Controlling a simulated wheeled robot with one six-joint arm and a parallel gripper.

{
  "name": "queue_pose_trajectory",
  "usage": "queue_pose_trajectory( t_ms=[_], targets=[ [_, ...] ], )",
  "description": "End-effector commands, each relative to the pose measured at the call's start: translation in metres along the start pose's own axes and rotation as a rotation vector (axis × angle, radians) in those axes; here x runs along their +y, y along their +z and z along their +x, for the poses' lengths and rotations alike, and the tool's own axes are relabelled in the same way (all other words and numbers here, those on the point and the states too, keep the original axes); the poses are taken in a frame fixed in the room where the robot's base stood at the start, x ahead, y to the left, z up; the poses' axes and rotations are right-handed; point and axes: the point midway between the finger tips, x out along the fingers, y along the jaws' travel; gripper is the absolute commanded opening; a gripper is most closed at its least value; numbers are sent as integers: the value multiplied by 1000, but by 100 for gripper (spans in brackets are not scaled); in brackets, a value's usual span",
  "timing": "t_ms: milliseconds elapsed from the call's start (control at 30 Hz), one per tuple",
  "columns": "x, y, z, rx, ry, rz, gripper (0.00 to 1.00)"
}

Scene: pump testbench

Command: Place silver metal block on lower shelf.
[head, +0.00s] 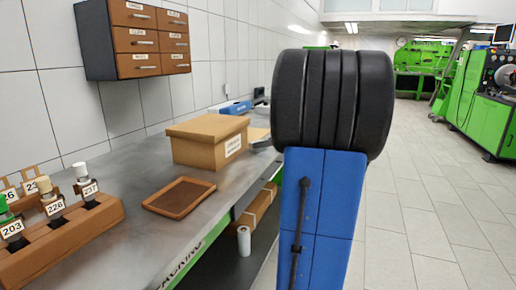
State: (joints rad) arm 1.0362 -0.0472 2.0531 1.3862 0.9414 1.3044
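No silver metal block can be made out in the head view. The lower shelf (222,268) is a dark surface under the workbench, partly hidden by the bench top and by my blue and black arm. A white roll or cylinder (244,241) stands upright on it, with a brown cardboard box (259,205) farther back. My gripper cannot be seen. A small grey piece (262,143) shows at the left edge of my arm over the bench; I cannot tell what it is.
The metal workbench (125,240) holds a wooden rack (75,228) with labelled pieces, a shallow brown tray (180,196) and a lidded cardboard box (208,140). A drawer cabinet (135,40) hangs on the wall. The tiled floor at right is clear; green machines (485,110) stand beyond.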

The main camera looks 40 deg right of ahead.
Motion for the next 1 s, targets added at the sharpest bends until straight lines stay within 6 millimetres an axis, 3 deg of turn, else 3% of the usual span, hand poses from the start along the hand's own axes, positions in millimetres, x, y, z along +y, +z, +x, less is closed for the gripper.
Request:
queue_pose_trajectory(
  t_ms=[267,600,833,1000],
  targets=[
    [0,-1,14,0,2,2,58],
    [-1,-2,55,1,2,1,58],
    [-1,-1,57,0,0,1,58],
    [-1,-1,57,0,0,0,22]
  ],
)
